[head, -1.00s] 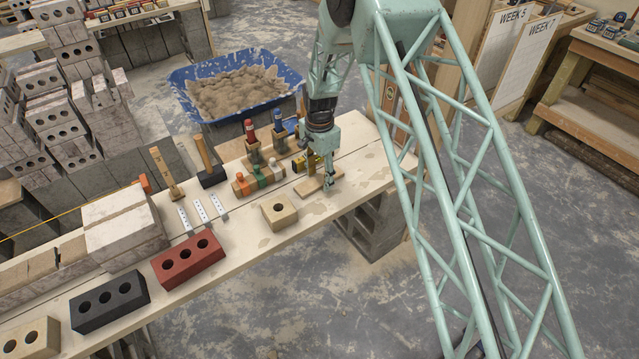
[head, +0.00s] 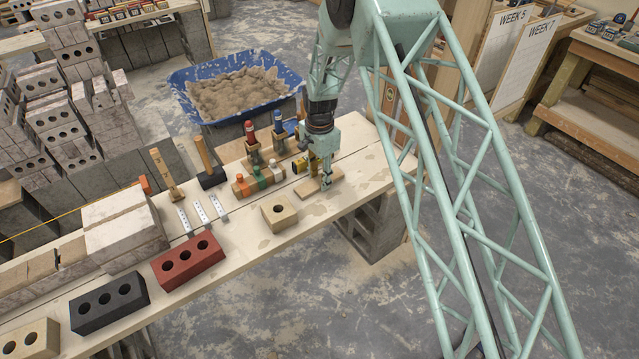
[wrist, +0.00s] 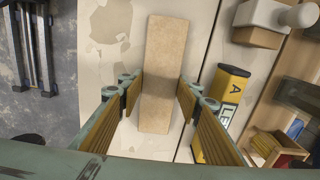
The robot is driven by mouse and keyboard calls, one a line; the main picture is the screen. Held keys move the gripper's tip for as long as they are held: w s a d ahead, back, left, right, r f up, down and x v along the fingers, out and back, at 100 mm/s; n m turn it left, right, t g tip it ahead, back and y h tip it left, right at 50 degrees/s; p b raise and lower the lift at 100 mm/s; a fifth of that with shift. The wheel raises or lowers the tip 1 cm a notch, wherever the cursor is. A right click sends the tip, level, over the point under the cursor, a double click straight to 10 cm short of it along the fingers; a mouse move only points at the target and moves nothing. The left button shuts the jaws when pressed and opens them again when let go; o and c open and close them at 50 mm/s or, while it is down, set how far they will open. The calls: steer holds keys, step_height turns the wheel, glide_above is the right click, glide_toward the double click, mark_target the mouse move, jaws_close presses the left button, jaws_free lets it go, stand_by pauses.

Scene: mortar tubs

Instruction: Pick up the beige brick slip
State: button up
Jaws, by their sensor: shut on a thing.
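The beige brick slip (head: 308,187) is a thin, flat, oblong tile near the far right end of the plank bench. In the wrist view the slip (wrist: 163,45) runs lengthwise between the fingers, over the pale plank. My gripper (head: 327,184) points down at the slip's middle. In the wrist view my gripper (wrist: 158,88) has one finger on each long side, shut on the slip. The slip looks level and at or very near the plank; I cannot tell a gap beneath it. The fingertips partly hide its middle in the head view.
A yellow level (wrist: 222,112) lies close to the slip's right side in the wrist view. A beige block with one hole (head: 279,212) stands to the left on the plank bench (head: 243,240). Coloured-top bottles (head: 259,178) stand behind. The bench's front edge is near.

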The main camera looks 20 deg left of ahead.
mark_target(319, 181)
steer(key=shift+r, duration=0.15)
step_height(319, 181, up, 10)
steer(key=p, duration=0.2)
stand_by(0.6)
stand_by(0.6)
steer(key=w+d+r+n, duration=0.1)
steer(key=d+r+n, duration=0.15)
steer(key=d, duration=1.05)
steer(key=w+d+r+n, duration=0.1)
steer(key=d+r, duration=0.3)
steer(key=d, duration=1)
steer(key=s+d+r+n, duration=0.1)
steer(key=s+d+r, duration=0.1)
steer(key=d, duration=0.8)
steer(key=s+d+r+n, duration=0.2)
steer(key=s+d, duration=0.2)
steer(key=d, duration=0.7)
steer(key=shift+r, duration=0.35)
steer(key=shift+s+a, duration=0.15)
